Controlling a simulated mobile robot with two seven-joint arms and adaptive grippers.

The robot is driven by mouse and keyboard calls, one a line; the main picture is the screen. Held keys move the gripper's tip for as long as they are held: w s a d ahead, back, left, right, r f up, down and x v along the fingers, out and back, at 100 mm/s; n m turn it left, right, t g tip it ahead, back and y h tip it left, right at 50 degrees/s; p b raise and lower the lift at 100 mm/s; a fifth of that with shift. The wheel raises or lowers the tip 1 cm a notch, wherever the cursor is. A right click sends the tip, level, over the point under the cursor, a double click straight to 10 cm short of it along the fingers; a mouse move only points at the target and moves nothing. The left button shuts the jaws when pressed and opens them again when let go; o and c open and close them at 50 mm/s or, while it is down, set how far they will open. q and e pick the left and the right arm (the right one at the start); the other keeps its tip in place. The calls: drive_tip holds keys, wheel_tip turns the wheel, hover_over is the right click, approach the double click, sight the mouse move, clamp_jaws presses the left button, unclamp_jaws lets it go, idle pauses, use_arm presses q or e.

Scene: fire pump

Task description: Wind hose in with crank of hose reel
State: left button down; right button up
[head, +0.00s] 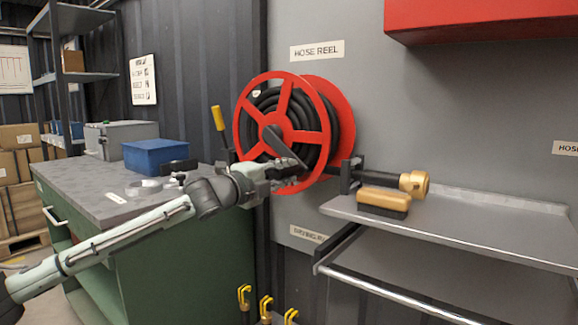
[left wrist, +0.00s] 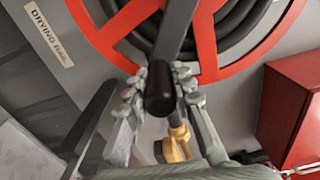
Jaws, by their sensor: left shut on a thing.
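The red hose reel (head: 340,100) is mounted on the grey wall under a HOSE REEL label, with black hose (head: 262,98) wound on it. Its dark crank arm (head: 286,146) runs from the hub down and to the right. My left gripper (head: 284,171) is at the lower front of the reel, at the crank's outer end. In the left wrist view, the black crank handle (left wrist: 159,88) stands between the two fingers, which are shut on it. The red reel (left wrist: 206,40) and hose fill the top behind it. My right gripper is not in view.
A shelf (head: 480,215) at the right carries a brass-ended nozzle (head: 413,184) and a brush-like block (head: 384,200). A green workbench (head: 110,205) with a blue box (head: 155,155) is at the left. A yellow-handled lever (head: 217,118) stands left of the reel. A red cabinet (head: 480,18) hangs upper right.

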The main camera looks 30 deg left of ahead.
use_arm(q)
drive_tip(key=shift+a+f, duration=0.35)
drive_tip(key=shift+f, duration=0.15)
drive_tip(key=c, duration=1.3)
unclamp_jaws()
drive_tip(key=shift+a, duration=0.1)
drive_tip(key=s, duration=1.2)
drive_tip(key=shift+a, duration=0.45)
